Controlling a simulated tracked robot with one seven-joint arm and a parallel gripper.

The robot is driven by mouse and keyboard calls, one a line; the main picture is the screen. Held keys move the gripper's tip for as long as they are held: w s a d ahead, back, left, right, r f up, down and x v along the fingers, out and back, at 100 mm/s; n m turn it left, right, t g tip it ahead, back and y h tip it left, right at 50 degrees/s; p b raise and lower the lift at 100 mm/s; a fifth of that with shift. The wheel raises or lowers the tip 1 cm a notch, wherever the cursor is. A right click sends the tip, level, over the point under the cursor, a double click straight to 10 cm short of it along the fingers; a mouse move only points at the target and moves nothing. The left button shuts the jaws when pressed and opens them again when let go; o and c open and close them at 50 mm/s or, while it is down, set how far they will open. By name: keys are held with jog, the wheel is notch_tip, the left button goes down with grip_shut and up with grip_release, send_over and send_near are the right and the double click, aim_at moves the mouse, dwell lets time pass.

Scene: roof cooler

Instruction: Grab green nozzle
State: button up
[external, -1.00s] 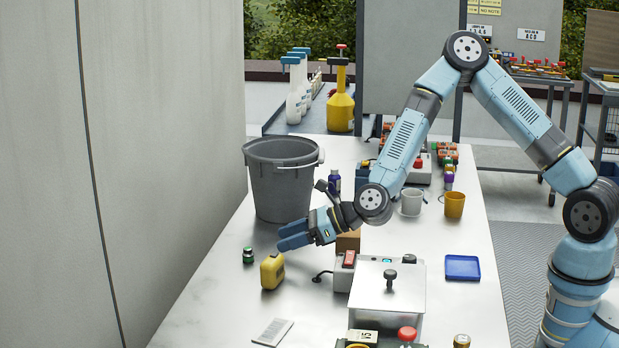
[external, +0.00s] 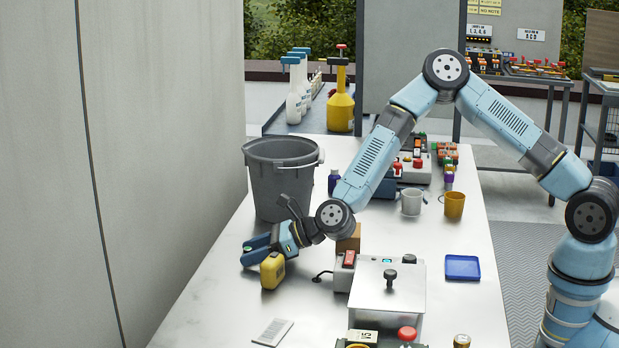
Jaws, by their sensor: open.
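The green nozzle (external: 247,249) is a small dark green piece on the white table, left of the yellow block (external: 272,271). Only a bit of it shows; the rest is hidden by my fingers. My gripper (external: 254,249) is open and low over the table, pointing left. Its two blue fingers lie on either side of the nozzle in this view. I cannot tell whether they touch it. The near finger overlaps the yellow block in the picture.
A grey bucket (external: 280,160) stands behind my gripper. A metal box with a lid (external: 388,285) and a red-switch unit (external: 346,270) stand to the right. A grey card (external: 272,332) lies in front. The table's left edge is close to the nozzle.

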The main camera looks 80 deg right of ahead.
jog(key=shift+c, duration=0.4)
grip_shut()
